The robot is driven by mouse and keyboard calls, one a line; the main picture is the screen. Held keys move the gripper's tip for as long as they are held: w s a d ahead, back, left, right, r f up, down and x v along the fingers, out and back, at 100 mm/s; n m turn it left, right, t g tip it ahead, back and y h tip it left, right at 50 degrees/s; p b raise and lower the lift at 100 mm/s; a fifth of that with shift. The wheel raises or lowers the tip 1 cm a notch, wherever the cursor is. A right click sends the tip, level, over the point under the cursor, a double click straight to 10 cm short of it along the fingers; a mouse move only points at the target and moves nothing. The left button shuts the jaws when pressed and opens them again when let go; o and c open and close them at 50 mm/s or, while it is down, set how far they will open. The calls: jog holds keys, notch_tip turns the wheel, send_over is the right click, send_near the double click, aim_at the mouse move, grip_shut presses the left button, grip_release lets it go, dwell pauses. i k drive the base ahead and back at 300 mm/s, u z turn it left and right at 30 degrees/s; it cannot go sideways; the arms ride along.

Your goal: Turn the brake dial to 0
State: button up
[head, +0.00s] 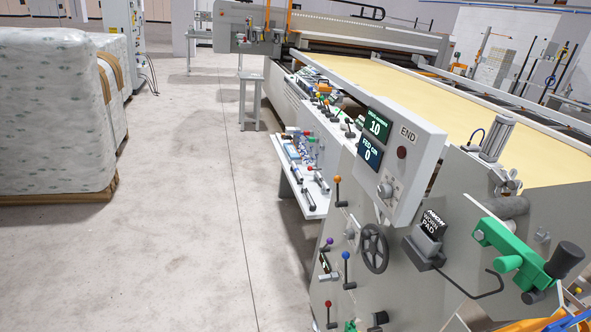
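A grey control box (402,158) stands on the near end of the quilting machine, marked END. Its upper screen (377,125) reads 10 and its lower screen (369,154) reads 0. A small round grey knob (385,190) sits on the box's face below the screens. I cannot tell whether it is the brake dial, and its setting is too small to read. A black handwheel (374,248) is on the machine's end below the box. My gripper does not show in this view.
Levers with coloured knobs (346,256) stick out from the machine's end. A green bracket (520,252) with a black handle juts out at the right. A shelf of tools (310,180) runs along the machine's side. Wrapped bales (50,110) stand at the left; the floor (200,220) between is clear.

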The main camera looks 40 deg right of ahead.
aim_at(385, 191)
jog(key=z, duration=0.1)
jog(key=i, duration=1.3)
jog(key=z, duration=0.6)
